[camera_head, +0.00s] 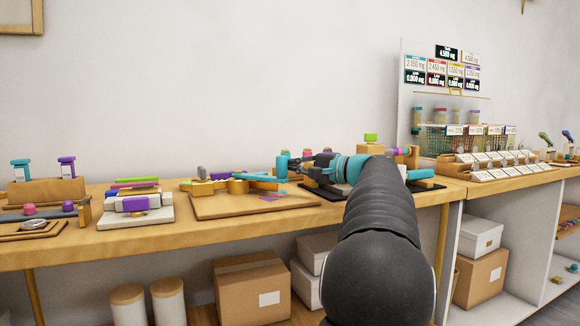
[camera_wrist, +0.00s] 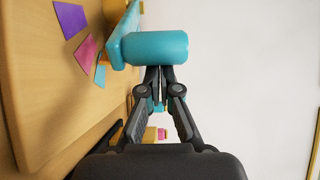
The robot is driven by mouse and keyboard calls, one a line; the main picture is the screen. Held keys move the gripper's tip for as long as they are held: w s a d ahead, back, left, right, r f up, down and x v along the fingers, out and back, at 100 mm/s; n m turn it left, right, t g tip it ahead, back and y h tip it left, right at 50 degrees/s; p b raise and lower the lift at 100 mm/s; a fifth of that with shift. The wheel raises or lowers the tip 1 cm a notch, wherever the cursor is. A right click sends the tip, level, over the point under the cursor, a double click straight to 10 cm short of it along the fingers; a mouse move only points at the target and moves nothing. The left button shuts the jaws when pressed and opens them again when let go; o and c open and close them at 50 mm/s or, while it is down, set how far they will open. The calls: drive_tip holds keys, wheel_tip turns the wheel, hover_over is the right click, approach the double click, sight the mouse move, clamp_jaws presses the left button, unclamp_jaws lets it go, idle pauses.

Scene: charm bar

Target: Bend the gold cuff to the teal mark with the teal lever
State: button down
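The teal lever (camera_head: 262,178) lies over a wooden bending board (camera_head: 215,211) on the bench. Its upright teal handle (camera_head: 282,166) shows large in the wrist view (camera_wrist: 150,48). Gold-coloured pieces (camera_head: 238,187) sit by the lever's left part; I cannot make out the cuff's shape there. In the wrist view, purple (camera_wrist: 70,18), pink (camera_wrist: 86,52) and teal (camera_wrist: 101,74) marks lie on the board beside the lever. My gripper (camera_wrist: 159,72) has its fingertips together right at the handle's side, not around it; I cannot tell if they touch. In the head view my arm partly hides it.
A white-based fixture (camera_head: 138,215) stands left of the board, with teal and purple stamps on a wooden stand (camera_head: 45,190) farther left. A dark-based station is partly behind my arm. Boxes (camera_head: 252,290) sit below.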

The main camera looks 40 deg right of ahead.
drive_tip(key=shift+r, duration=0.1)
drive_tip(key=shift+w+d+r+p, duration=0.1)
drive_tip(key=shift+w+d+p, duration=0.1)
drive_tip(key=shift+p, duration=0.15)
drive_tip(key=w+d+p, duration=0.2)
drive_tip(key=d, duration=0.1)
drive_tip(key=shift+d+r+p, duration=0.1)
drive_tip(key=shift+p, duration=0.3)
drive_tip(key=v, duration=0.3)
drive_tip(key=b+v, duration=0.1)
drive_tip(key=v, duration=0.2)
drive_tip(key=a+v, duration=0.1)
drive_tip(key=v, duration=0.2)
drive_tip(key=shift+s+f, duration=0.1)
drive_tip(key=shift+f, duration=0.15)
drive_tip(key=shift+s+d, duration=0.15)
drive_tip(key=shift+s, duration=0.45)
